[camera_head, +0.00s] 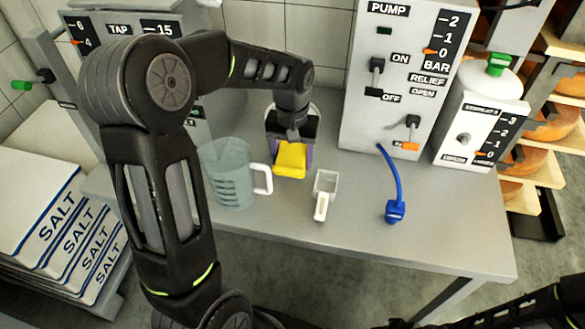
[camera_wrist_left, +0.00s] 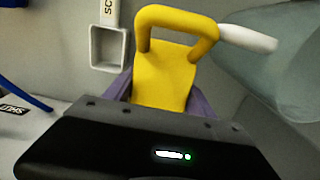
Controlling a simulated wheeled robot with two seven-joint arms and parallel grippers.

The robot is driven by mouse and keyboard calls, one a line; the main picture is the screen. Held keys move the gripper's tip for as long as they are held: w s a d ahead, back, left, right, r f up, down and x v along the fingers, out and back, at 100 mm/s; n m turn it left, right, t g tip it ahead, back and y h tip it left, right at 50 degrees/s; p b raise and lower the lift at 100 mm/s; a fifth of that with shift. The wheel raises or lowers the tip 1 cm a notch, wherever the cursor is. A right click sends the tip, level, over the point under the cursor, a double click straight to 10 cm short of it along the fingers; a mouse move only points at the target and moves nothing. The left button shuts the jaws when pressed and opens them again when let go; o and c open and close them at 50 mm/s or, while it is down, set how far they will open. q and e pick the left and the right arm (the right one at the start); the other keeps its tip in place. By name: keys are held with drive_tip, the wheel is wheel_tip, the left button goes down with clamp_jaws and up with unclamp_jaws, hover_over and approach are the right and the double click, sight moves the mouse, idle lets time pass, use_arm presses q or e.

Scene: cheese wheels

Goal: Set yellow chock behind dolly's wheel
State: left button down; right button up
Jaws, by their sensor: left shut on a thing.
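The yellow chock (camera_head: 290,160) is held at the grey bench, between the clear jug and the small white scoop. My left gripper (camera_head: 289,146) is shut on it, seen from above in the head view. In the left wrist view the chock (camera_wrist_left: 165,78), with a looped yellow handle, sits between the purple fingers of the left gripper (camera_wrist_left: 160,100). Whether its underside touches the bench is unclear. No dolly wheel can be made out in either view. Part of my right arm shows at the lower right of the head view, but its gripper is not visible.
On the bench (camera_head: 440,222) stand a clear jug (camera_head: 228,178) with a white handle, a scoop (camera_head: 326,185) and a blue hose end (camera_head: 396,211). The pump unit (camera_head: 388,100) stands behind. Salt sacks (camera_head: 62,232) are stacked at left, cheese shelves (camera_head: 556,135) at right.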

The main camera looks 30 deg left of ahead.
sight(292, 180)
use_arm(q)
drive_tip(key=shift+f, duration=0.2)
wheel_tip(292, 180, down, 4)
drive_tip(key=shift+s+f+b, duration=0.15)
drive_tip(key=shift+f+b, duration=0.1)
drive_tip(key=shift+b, duration=0.05)
drive_tip(key=c, duration=0.7)
unclamp_jaws()
drive_tip(key=shift+o, duration=1.3)
drive_tip(key=shift+w+f, duration=0.1)
drive_tip(key=shift+w, duration=0.1)
drive_tip(key=shift+o, duration=0.6)
drive_tip(key=shift+r, duration=0.2)
wheel_tip(292, 180, up, 12)
drive_tip(key=shift+r+p, duration=0.1)
drive_tip(key=shift+p, duration=0.7)
